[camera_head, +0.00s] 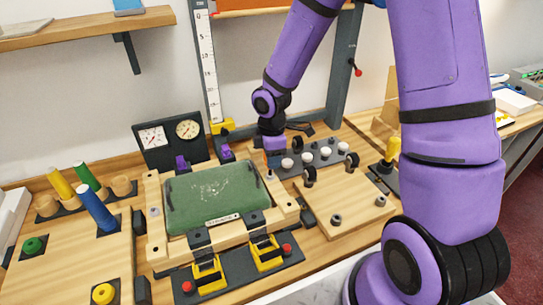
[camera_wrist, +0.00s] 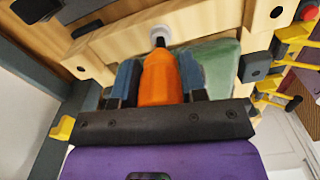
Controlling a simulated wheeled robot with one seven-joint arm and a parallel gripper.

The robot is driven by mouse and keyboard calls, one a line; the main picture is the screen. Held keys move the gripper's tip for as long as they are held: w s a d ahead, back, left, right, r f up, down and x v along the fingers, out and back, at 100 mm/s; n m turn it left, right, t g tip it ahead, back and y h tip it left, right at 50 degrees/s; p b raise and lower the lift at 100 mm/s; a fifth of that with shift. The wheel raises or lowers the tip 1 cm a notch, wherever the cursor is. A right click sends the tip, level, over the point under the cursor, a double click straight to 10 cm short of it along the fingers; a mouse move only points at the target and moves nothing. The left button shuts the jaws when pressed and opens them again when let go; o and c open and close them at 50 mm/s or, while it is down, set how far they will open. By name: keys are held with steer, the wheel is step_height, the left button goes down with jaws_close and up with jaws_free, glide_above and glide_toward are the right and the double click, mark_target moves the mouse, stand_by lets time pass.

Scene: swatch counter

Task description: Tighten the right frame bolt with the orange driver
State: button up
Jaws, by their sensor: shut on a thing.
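My gripper (camera_wrist: 160,88) is shut on the orange driver (camera_wrist: 159,72), with one finger on each side of its handle. The driver's dark tip points at a pale round bolt (camera_wrist: 161,33) on the wooden frame (camera_wrist: 108,42) and overlaps it in the wrist view. I cannot tell whether they touch. In the head view my gripper (camera_head: 271,147) is low at the frame's back right corner, and the driver is mostly hidden. The wooden frame (camera_head: 154,190) surrounds a green panel (camera_head: 215,195). Another bolt (camera_head: 155,211) shows on its left side.
Yellow clamps (camera_head: 207,272) stand at the frame's front, and purple clamps (camera_head: 181,162) behind it. A dark rack with white knobs (camera_head: 308,158) and a wooden board (camera_head: 350,205) lie to the right. Coloured handles (camera_head: 97,208) stand left. Dial gauges (camera_head: 170,135) stand behind.

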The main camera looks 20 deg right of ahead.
steer(key=m, duration=0.4)
steer(key=shift+s+a+m, duration=0.1)
steer(key=shift+m, duration=0.3)
steer(key=m, duration=0.5)
steer(key=shift+s, duration=0.1)
steer(key=o, duration=0.8)
